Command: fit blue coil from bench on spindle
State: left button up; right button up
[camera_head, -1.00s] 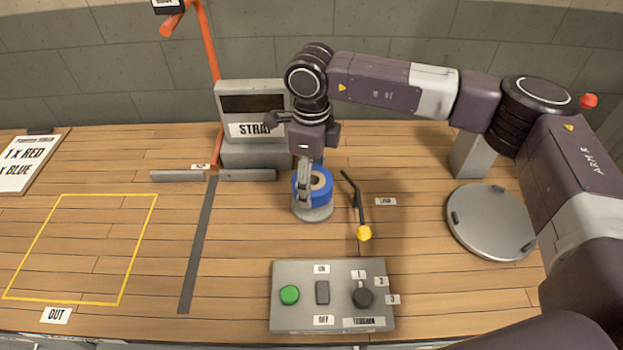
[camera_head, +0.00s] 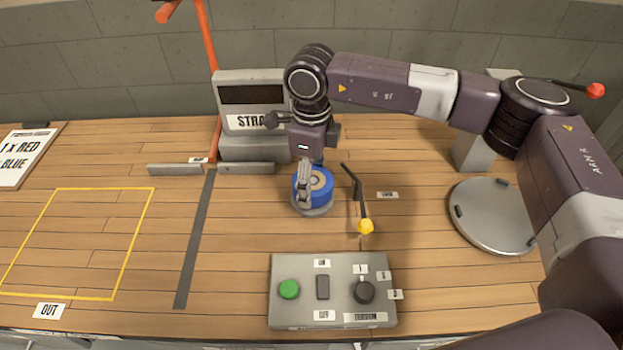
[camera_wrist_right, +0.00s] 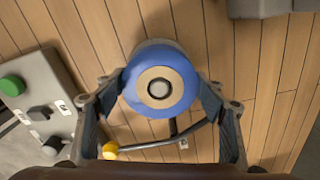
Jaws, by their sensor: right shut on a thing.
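The blue coil (camera_head: 320,187) has a tan core and sits low over a round grey base (camera_head: 313,211) on the bench. My right gripper (camera_head: 304,184) is shut on the coil, with a finger on each side of it. In the right wrist view the coil (camera_wrist_right: 160,110) lies between the fingers, its open face toward the camera. A pale round tip with a dark ring, which looks like the spindle's end (camera_wrist_right: 160,88), shows in the core's hole. Whether the coil touches the base is hard to tell. My left gripper is out of view.
A black lever with a yellow knob (camera_head: 365,227) stands close right of the coil. A control panel (camera_head: 283,318) with a green button is in front. The grey strap machine (camera_head: 255,150) is behind. A round grey plate (camera_head: 490,215) lies at right. The yellow-outlined area (camera_head: 137,240) at left is empty.

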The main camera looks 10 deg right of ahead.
jog(key=shift+f+b, duration=0.65)
jog(key=shift+f, duration=0.2)
jog(key=o, duration=1.3)
jog(key=shift+o, duration=0.2)
